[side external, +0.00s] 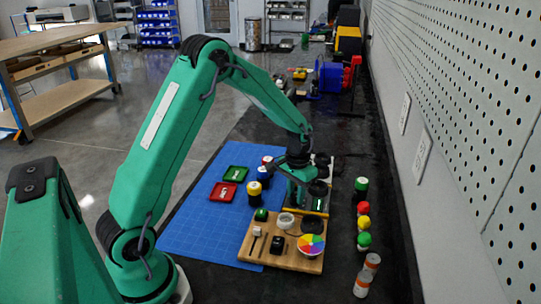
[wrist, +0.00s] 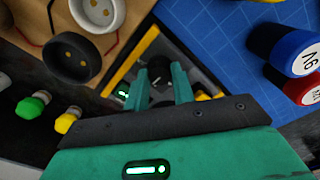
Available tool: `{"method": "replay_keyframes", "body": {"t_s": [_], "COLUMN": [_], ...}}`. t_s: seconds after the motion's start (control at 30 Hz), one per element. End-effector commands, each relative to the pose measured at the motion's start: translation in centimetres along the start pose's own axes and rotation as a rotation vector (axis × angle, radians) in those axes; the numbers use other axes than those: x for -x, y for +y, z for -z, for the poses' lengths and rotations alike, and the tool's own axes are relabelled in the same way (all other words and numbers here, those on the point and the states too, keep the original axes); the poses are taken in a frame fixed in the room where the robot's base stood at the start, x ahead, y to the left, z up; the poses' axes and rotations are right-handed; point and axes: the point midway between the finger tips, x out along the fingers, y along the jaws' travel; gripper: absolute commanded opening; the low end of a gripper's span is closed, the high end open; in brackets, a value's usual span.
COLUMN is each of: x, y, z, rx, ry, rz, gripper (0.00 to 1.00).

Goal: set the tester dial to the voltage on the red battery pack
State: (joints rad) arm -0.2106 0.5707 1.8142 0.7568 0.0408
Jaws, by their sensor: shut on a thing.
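The tester (wrist: 122,92) has a dark face, a yellow edge and a small lit green display; the display's reading is too small to tell. In the side view its lit display (side external: 319,205) shows just right of my gripper (side external: 302,194). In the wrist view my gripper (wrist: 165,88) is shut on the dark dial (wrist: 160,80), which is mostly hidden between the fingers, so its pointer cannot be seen. The red battery pack (wrist: 305,89) lies at the right edge; its label is cut off. It also shows in the side view (side external: 267,160), partly hidden behind the blue pack.
A blue battery pack (wrist: 290,48) marked 9V and a black-and-yellow one (side external: 254,193) stand left of the tester. Green (side external: 234,174) and red (side external: 222,191) trays lie on the blue mat (side external: 195,235). A wooden board (side external: 265,250) with a colour wheel is in front. Several bottles line the right.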

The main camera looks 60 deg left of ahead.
Motion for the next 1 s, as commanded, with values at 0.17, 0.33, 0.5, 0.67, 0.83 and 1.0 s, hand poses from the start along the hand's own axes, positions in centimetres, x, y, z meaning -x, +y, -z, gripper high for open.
{"method": "replay_keyframes", "body": {"t_s": [0.17, 0.33, 0.5, 0.67, 0.83, 1.0], "x": [0.13, 0.13, 0.14, 0.15, 0.15, 0.16], "y": [-0.02, -0.03, -0.04, -0.04, -0.05, -0.06], "z": [0.01, 0.01, 0.02, 0.03, 0.03, 0.04], "rx": [-0.167, -0.328, -0.49, -0.642, -0.802, -0.948], "ry": [0.0, 0.0, 0.0, 0.0, 0.0, 0.0], "rz": [0.0, 0.0, 0.0, 0.0, 0.0, 0.0], "gripper": [0.02, 0.02, 0.02, 0.02, 0.02, 0.02]}}
